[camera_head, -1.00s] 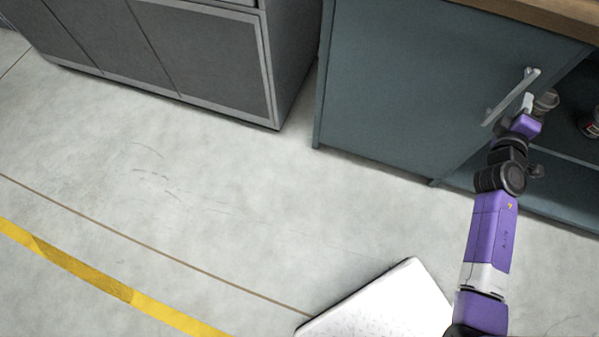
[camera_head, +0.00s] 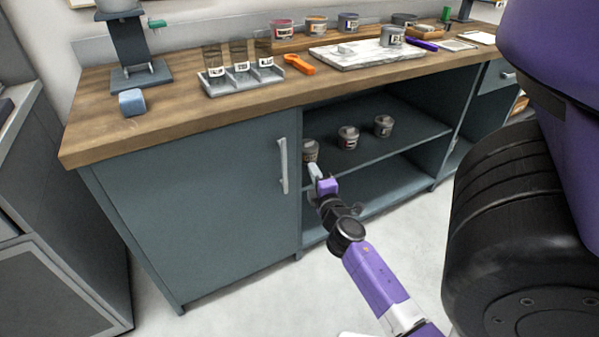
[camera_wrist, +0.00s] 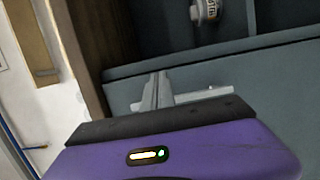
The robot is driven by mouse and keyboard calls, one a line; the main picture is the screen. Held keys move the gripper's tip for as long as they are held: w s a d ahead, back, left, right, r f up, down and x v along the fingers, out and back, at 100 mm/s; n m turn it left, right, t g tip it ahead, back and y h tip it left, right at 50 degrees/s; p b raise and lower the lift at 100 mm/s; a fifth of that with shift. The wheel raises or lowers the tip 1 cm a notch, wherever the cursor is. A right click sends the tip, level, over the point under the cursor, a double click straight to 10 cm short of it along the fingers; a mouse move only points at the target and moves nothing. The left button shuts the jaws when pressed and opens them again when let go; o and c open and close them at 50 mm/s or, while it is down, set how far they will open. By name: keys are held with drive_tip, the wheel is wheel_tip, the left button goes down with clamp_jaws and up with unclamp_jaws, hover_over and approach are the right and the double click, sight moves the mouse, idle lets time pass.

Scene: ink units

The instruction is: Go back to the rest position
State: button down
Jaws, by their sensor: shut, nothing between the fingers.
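My gripper (camera_head: 314,170) is at the end of my purple and black arm, low in front of the bench cabinet. It is by the left edge of the open shelf bay, right of the door handle (camera_head: 283,165) and apart from it in the picture. In the wrist view my gripper (camera_wrist: 156,88) shows its thin grey fingers together, with nothing between them. A grey bar, probably the door handle (camera_wrist: 208,94), lies beside the fingers; whether they touch is unclear.
Tins (camera_head: 348,138) stand on the cabinet shelf, one (camera_head: 310,152) just behind my gripper. The closed teal door (camera_head: 200,205) is to the left. The wooden worktop (camera_head: 190,115) carries a bottle rack (camera_head: 242,88), an orange tool (camera_head: 299,64) and a marble slab (camera_head: 365,58). The floor in front is clear.

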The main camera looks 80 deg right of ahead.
drive_tip(key=s, duration=0.6)
drive_tip(key=shift+s+a, duration=0.15)
drive_tip(key=shift+a, duration=0.1)
drive_tip(key=w+a+r+m+t+y, duration=0.1)
drive_tip(key=w+a+t+y, duration=0.35)
drive_tip(key=a, duration=0.65)
drive_tip(key=w+a+r+m+t+y, duration=0.1)
drive_tip(key=w+a+r+t+y, duration=0.15)
drive_tip(key=w+a, duration=0.6)
drive_tip(key=s+a+m+y, duration=0.1)
drive_tip(key=s+a+y, duration=0.25)
drive_tip(key=a, duration=0.65)
drive_tip(key=s+a+r+m+y, duration=0.1)
drive_tip(key=s+a+y, duration=0.25)
drive_tip(key=a, duration=0.55)
drive_tip(key=s+a+m+y, duration=0.15)
drive_tip(key=s+a, duration=0.25)
drive_tip(key=a, duration=0.6)
wheel_tip(320, 180, up, 16)
drive_tip(key=p, duration=1.5)
drive_tip(key=shift+s+f+y, duration=0.15)
drive_tip(key=shift+s+y, duration=0.2)
drive_tip(key=shift+s, duration=0.1)
